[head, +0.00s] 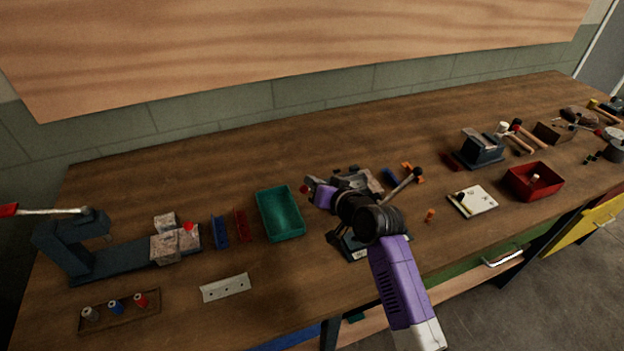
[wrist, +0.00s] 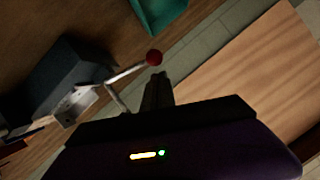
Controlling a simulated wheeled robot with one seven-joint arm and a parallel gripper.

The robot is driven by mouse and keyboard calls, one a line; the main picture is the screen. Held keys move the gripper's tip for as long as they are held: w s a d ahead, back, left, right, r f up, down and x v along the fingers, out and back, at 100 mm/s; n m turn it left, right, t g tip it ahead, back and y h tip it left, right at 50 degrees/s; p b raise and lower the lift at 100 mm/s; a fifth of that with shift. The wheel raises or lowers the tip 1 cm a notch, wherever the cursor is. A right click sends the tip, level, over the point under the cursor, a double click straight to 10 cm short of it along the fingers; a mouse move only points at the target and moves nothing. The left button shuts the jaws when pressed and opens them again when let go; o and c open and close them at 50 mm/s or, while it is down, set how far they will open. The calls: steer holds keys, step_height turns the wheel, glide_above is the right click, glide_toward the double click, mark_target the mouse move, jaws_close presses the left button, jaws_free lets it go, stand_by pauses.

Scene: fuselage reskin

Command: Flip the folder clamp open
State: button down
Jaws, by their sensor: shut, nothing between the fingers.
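The folder, a dark blue-grey bench machine, shows in the wrist view (wrist: 68,72) at the left. In the head view my arm hides most of it. A pale lever with a red ball knob (wrist: 154,57), apparently its clamp handle, sticks out toward my gripper. The red knob also shows in the head view (head: 304,189), beside my purple hand. My gripper (wrist: 158,78) is shut and empty, its dark fingertips just below the red knob in the picture. I cannot tell whether they touch it. A second lever with a black knob (head: 417,173) rises right of my arm.
A green bin (head: 279,213) stands just left, with blue and red strips beside it. A white board (head: 472,202) and red bin (head: 535,181) are to the right. A thin metal plate (head: 226,287) lies front left. The wall with its wood panel (head: 300,45) is behind.

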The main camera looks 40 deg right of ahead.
steer(key=shift+a+f, duration=0.25)
steer(key=shift+f, duration=0.1)
steer(key=shift+a+f, duration=0.1)
steer(key=shift+f, duration=0.05)
stand_by(0.3)
steer(key=d+b+v, duration=0.1)
steer(key=v, duration=0.6)
steer(key=shift+s+a+r, duration=0.25)
steer(key=shift+s+a, duration=0.1)
steer(key=shift+a, duration=0.1)
